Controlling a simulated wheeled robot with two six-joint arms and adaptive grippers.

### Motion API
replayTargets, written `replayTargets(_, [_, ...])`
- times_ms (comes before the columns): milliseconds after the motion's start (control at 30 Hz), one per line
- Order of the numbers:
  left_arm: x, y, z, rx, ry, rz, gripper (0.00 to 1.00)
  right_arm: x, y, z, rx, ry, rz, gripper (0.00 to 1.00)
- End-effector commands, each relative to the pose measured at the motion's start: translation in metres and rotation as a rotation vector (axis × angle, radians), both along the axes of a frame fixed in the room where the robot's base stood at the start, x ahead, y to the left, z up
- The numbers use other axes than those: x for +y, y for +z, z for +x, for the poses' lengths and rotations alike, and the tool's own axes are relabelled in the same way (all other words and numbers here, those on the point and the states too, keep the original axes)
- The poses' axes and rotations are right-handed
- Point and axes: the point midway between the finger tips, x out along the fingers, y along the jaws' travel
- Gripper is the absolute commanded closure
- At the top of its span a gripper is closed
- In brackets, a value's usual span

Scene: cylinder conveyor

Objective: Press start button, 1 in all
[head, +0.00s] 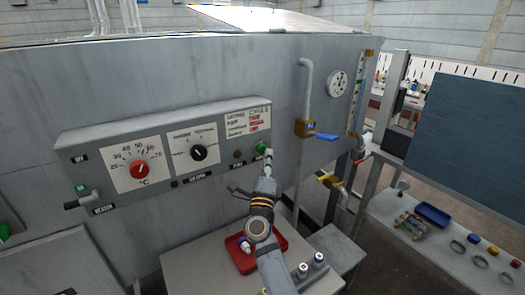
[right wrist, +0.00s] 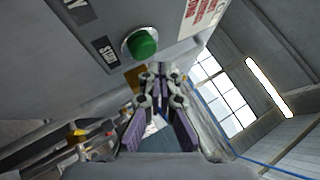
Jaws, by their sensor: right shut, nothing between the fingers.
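The green start button (head: 261,148) sits at the right end of the grey control panel (head: 218,142). In the right wrist view the round green button (right wrist: 141,43) stands out from the panel beside a START label (right wrist: 106,51). My right gripper (head: 268,155) is shut and empty, its fingertips just below and right of the button in the head view. In the right wrist view the closed fingertips (right wrist: 157,69) point at the panel just under the button. I cannot tell whether they touch it. My left gripper is not in view.
The panel also carries a red dial (head: 139,169) and a black dial (head: 198,153). A pipe with a blue-handled valve (head: 325,136) is right of the button. Below, a table (head: 200,260) holds a red tray (head: 243,264) and small cylinders (head: 303,270).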

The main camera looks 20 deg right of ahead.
Motion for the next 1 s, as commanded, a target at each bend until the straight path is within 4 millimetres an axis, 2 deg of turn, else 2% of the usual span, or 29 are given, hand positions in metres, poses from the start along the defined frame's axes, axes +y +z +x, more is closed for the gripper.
replayTargets(1000, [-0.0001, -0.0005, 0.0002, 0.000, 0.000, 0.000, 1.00, 0.0012, 0.0003, 0.0085, 0.000, 0.000, 0.000, 1.00])
